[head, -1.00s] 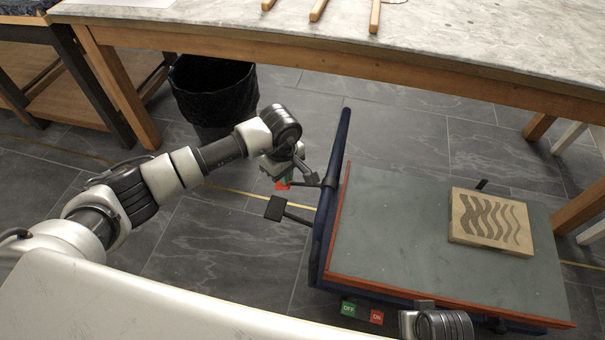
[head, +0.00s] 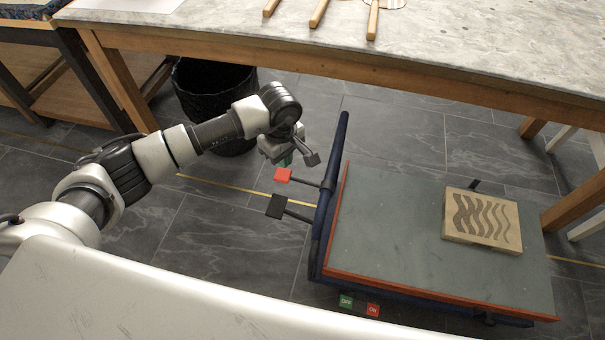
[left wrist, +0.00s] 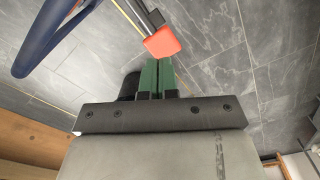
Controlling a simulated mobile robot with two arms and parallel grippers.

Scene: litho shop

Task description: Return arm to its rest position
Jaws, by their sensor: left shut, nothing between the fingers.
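My left arm comes in from the left in the head view, bent at the elbow. Its gripper (head: 286,160) hangs in the air left of the blue cart handle (head: 335,180), close above a red pedal-like tab (head: 283,175). In the left wrist view the green fingers (left wrist: 157,75) are together with nothing between them. The red tab (left wrist: 162,42) shows just beyond their tips; whether they touch it I cannot tell. My right gripper is not in view.
A cart with a grey top (head: 400,245) bears a stone block with wavy marks (head: 482,220). A black tab (head: 275,206) sticks out beside the handle. A marble-topped table (head: 450,45) stands behind, with a black bin (head: 205,90) under it. Floor is clear left of the cart.

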